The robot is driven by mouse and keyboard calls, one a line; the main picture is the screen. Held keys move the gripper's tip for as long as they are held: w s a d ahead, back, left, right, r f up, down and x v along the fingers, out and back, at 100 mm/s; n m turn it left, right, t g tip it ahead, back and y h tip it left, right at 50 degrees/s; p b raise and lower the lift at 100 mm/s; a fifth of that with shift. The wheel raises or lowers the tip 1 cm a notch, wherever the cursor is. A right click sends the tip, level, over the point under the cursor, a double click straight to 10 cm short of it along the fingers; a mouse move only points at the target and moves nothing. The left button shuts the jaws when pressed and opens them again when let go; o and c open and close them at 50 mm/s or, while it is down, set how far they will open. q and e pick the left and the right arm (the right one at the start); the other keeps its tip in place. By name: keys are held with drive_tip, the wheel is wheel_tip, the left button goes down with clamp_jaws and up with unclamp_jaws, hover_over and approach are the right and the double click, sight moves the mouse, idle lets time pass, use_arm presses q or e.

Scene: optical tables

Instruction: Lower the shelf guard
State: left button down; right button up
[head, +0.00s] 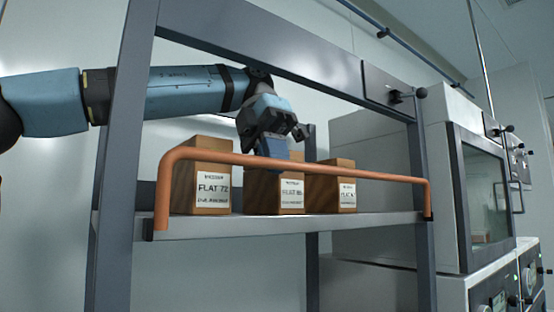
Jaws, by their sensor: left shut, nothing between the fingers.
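The shelf guard (345,171) is an orange bar with bent ends. It stands upright along the front edge of the shelf (255,226), and its ends meet the shelf at the left and right posts. My left gripper (273,155) is shut and empty, pointing down at the bar's middle, just above the middle wooden box (262,195). The fingertips are close to the bar; I cannot tell whether they touch it. The bar hides part of the boxes' fronts. My right gripper is not in view.
Wooden boxes with white labels stand behind the guard: one left (203,185), one right (331,185). A grey crossbeam (270,45) with a dark latch (397,95) runs above. My left arm passes behind the left post (118,170). A windowed cabinet (485,195) stands at right.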

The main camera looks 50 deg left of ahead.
use_arm(q)
drive_tip(key=shift+r, duration=0.25)
drive_tip(key=w+a+r+b, duration=0.1)
drive_tip(key=a+r, duration=0.1)
drive_tip(key=a, duration=1)
drive_tip(key=shift+w+a+r, duration=0.2)
drive_tip(key=shift+w+a, duration=0.15)
drive_tip(key=shift+a, duration=0.05)
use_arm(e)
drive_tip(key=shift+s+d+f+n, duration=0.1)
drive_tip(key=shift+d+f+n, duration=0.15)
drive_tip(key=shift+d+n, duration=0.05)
